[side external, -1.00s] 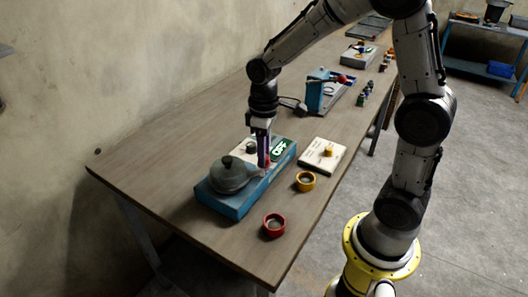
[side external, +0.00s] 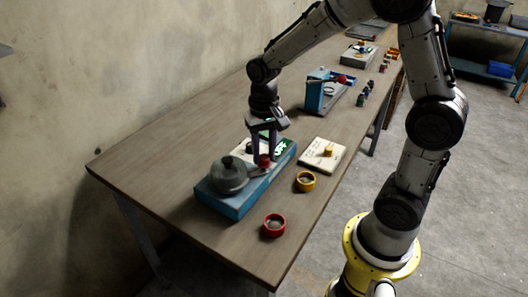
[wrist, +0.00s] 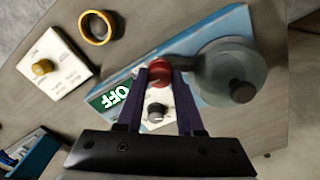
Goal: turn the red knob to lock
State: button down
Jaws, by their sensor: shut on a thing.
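The red knob (side external: 265,161) sits at the end of a short grey arm reaching from a round grey drum (side external: 229,174) on a blue box (side external: 232,204). In the wrist view the red knob (wrist: 158,72) lies between the two purple fingertips of my gripper (wrist: 158,76). My gripper (side external: 264,152) points down and is shut on the red knob. The box's top panel carries a green sign (wrist: 108,98) reading OFF and a small dark dial (wrist: 157,111). The fingers partly cover the panel.
A red ring (side external: 274,225) and a yellow ring (side external: 305,181) lie on the wooden table (side external: 165,170) in front of the box. A white panel with a yellow knob (side external: 328,151) is to the right. Another blue device (side external: 318,95) stands farther back. The table's left part is clear.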

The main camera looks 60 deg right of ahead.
aim_at(264, 157)
jog(key=shift+w+r+m, duration=0.1)
jog(key=shift+m, duration=0.7)
jog(key=c, duration=0.5)
grip_release()
notch_tip(264, 157, up, 14)
jog(key=shift+f, duration=0.1)
